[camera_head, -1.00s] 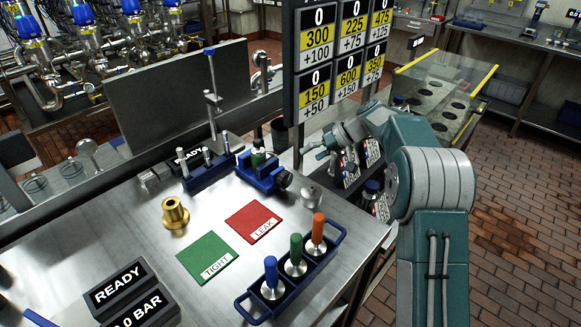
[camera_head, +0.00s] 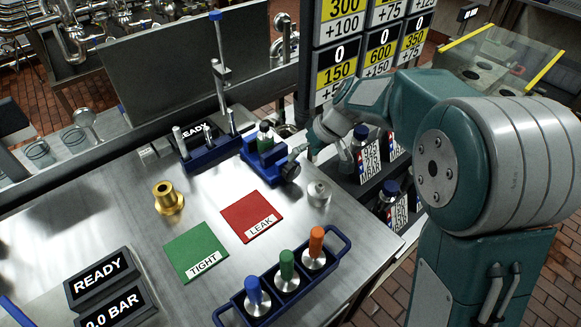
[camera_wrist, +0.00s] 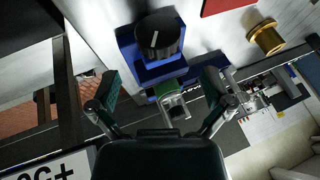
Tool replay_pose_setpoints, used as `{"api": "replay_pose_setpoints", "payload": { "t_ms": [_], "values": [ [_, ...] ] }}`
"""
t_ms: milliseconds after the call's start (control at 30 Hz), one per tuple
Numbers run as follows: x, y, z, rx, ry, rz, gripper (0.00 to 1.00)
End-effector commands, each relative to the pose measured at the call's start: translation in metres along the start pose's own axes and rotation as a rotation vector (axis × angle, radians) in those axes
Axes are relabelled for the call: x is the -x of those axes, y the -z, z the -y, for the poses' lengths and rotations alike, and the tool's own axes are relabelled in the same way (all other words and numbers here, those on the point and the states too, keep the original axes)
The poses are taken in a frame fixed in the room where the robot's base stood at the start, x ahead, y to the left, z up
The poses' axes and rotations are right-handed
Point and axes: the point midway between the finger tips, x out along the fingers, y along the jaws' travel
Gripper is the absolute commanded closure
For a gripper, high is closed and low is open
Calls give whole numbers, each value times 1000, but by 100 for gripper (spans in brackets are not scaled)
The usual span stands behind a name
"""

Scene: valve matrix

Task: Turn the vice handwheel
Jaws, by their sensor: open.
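The blue vice (camera_head: 262,163) sits at the back right of the steel table and holds a small green and clear part (camera_head: 265,137). Its dark round handwheel (camera_head: 290,171) is on the vice's right end. In the wrist view the handwheel (camera_wrist: 158,38) shows as a black knob with a white line, in front of the blue vice body (camera_wrist: 150,72). My gripper (camera_wrist: 160,90) is open. The handwheel lies above the fingertips in that view, and the green part (camera_wrist: 168,90) shows between them. In the head view my gripper (camera_head: 312,143) is just right of the vice, partly hidden.
A blue rack (camera_head: 205,150) with posts stands left of the vice. A red pad (camera_head: 250,210), a green pad (camera_head: 190,245), a brass fitting (camera_head: 167,199) and a metal knob (camera_head: 319,192) are nearby. A tool caddy (camera_head: 345,240) stands in front. A price board (camera_head: 340,80) rises behind.

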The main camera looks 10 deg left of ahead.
Motion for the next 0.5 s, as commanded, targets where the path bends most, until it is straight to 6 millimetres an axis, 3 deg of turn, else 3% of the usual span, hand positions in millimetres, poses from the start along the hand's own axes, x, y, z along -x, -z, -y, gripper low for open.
{"api": "replay_pose_setpoints", "payload": {
  "t_ms": [300,500],
  "values": [
    [-54,-1,-1,-2,2,0,0],
    [-69,0,0,0,0,0,0]
  ]
}}
